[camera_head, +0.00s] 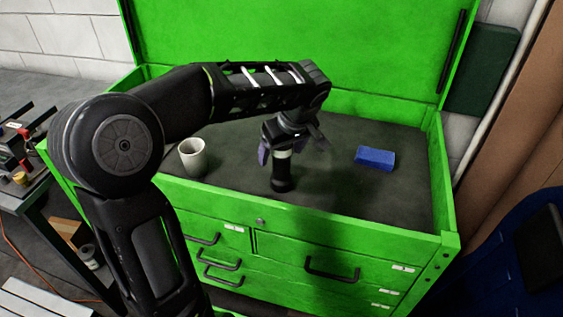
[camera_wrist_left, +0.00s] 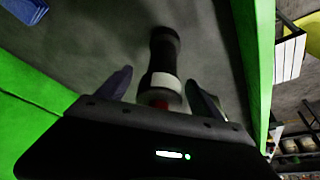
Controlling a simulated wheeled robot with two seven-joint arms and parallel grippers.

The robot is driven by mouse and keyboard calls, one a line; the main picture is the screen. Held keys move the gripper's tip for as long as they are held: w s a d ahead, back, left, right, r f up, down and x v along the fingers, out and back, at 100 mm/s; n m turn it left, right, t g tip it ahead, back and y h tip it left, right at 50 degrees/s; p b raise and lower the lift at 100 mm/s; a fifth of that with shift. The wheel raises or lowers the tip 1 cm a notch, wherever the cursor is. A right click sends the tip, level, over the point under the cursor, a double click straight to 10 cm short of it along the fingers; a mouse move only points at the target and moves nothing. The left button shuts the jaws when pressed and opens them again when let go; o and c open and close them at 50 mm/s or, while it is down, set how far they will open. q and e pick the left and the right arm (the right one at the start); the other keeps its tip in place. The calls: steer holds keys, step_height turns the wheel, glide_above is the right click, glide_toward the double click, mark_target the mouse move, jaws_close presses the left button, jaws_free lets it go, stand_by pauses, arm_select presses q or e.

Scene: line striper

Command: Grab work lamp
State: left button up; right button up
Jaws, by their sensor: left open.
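The work lamp (camera_head: 281,172) is a dark cylinder with a white band, standing on the dark top of the green tool chest. In the left wrist view the lamp (camera_wrist_left: 164,62) shows its black body, white band and a bit of red near the gripper. My left gripper (camera_head: 286,146) comes down over the lamp's upper end. In the left wrist view its two fingers (camera_wrist_left: 158,88) are apart, one on each side of the lamp's near end, with gaps showing. The lamp's top is partly hidden by the gripper. My right gripper is not in view.
A white cup (camera_head: 193,158) stands left of the lamp on the chest top. A blue block (camera_head: 375,158) lies to the right. The green chest (camera_head: 350,226) has raised rims and an upright open lid (camera_head: 385,50) behind. The surface between lamp and block is clear.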

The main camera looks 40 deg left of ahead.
arm_select(q)
steer(key=shift+x, duration=1.45)
steer(key=shift+r, duration=0.1)
steer(key=shift+c, duration=0.2)
jaws_close()
